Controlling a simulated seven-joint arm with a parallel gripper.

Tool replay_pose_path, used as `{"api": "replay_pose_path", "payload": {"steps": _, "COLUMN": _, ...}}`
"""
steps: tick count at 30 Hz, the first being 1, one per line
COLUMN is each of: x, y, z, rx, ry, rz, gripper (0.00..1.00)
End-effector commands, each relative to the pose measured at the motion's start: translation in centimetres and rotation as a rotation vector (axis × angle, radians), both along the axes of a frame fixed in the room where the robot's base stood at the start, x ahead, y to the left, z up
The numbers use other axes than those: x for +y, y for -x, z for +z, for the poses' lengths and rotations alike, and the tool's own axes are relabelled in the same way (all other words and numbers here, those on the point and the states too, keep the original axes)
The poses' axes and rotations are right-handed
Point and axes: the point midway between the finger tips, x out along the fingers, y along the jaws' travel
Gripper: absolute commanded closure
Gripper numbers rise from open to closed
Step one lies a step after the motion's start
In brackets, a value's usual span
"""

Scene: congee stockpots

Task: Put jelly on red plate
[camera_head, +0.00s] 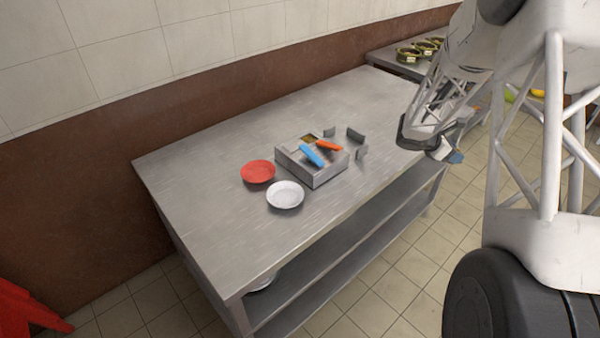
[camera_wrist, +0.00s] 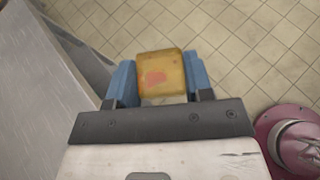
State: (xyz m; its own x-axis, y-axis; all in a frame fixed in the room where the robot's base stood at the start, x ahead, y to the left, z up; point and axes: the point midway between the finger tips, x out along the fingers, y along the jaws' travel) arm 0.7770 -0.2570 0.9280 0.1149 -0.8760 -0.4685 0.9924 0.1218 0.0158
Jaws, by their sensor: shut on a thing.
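The red plate (camera_head: 258,172) lies on the metal table, left of a metal box and behind a white plate. Nothing shows on it. My gripper (camera_wrist: 160,82) is shut on a yellow-orange block with a reddish patch, the jelly (camera_wrist: 161,72), held between its blue fingers in the wrist view. In the head view my gripper (camera_head: 452,156) is off the table's right end, above the tiled floor, far from the red plate. The jelly cannot be made out clearly there.
The metal table (camera_head: 200,195) has free room at its front left. A white plate (camera_head: 285,194) and a metal box (camera_head: 312,167) with blue-handled and orange-handled items stand near its middle. Upright metal pieces (camera_head: 356,135) stand behind the box. A pink round object (camera_wrist: 290,140) is at the wrist view's lower right.

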Motion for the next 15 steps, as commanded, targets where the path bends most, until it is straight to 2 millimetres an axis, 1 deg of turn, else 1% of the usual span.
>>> {"api": "replay_pose_path", "payload": {"steps": 1, "x": 1.5, "y": -0.2, "z": 0.0, "rx": 0.000, "ry": 0.000, "rz": 0.018, "gripper": 0.81}}
{"api": "replay_pose_path", "payload": {"steps": 3, "x": 3.3, "y": -0.5, "z": 0.0, "rx": 0.000, "ry": 0.001, "rz": 0.042, "gripper": 0.81}}
{"api": "replay_pose_path", "payload": {"steps": 9, "x": 8.6, "y": -0.9, "z": 0.0, "rx": -0.001, "ry": 0.002, "rz": 0.107, "gripper": 0.81}}
{"api": "replay_pose_path", "payload": {"steps": 15, "x": 13.9, "y": -1.0, "z": -0.1, "rx": -0.001, "ry": 0.003, "rz": 0.172, "gripper": 0.81}}
